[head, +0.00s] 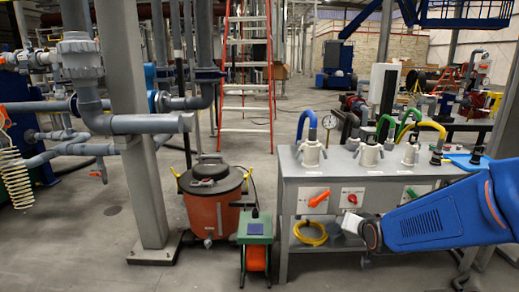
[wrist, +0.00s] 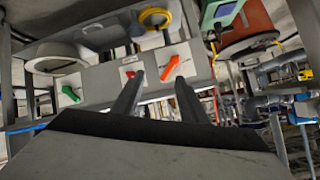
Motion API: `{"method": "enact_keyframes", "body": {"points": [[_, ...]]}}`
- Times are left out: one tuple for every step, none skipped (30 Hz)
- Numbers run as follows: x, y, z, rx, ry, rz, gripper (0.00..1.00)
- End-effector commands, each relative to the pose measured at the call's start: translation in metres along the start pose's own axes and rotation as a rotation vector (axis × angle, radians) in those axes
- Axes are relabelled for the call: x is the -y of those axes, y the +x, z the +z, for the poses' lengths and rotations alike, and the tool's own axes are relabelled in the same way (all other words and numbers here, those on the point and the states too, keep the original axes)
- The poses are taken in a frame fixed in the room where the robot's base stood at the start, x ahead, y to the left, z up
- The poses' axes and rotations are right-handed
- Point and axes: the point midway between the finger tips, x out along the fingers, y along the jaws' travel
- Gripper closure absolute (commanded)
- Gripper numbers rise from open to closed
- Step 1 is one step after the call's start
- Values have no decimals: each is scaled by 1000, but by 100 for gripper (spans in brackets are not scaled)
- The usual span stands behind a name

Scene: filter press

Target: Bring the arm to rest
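My arm (head: 435,218), blue, reaches in from the right in front of the grey bench. My gripper (wrist: 159,77) shows in the wrist view as two dark fingers standing apart with nothing between them. In the head view its fingers cannot be made out clearly. The bench front (head: 328,199) carries an orange handle (head: 319,199), a small red knob (head: 352,199) and a green handle (head: 410,193), partly behind my arm. The wrist view is upside down, with the orange handle (wrist: 169,67) close to the right finger; contact cannot be told.
Valves with coloured hoses and a gauge (head: 329,122) stand on the bench top. A yellow hose coil (head: 310,232) lies on its lower shelf. A green box (head: 255,228) and an orange drum (head: 212,205) stand left of the bench. Grey pipes fill the left. Floor shows before the bench.

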Motion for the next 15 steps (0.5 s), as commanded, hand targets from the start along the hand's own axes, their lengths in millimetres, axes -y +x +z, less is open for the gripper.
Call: {"method": "enact_keyframes", "body": {"points": [[0,-14,1,20,-19,8,61],[0,-22,3,37,-31,15,61],[-2,-32,6,59,-48,24,61],[-2,-40,8,76,-60,30,61],[-3,-47,11,93,-72,36,61],[-4,-58,14,115,-89,44,61],[-6,-66,17,132,-101,49,61],[-7,-74,20,150,-114,55,61],[-8,-85,24,173,-130,61,61],[-9,-94,27,190,-143,65,61],[-10,-102,30,208,-155,70,61],[-12,-113,35,231,-171,76,61],[-13,-122,38,248,-183,79,61],[-15,-131,42,267,-195,83,61],[-17,-143,47,290,-212,88,61]]}}
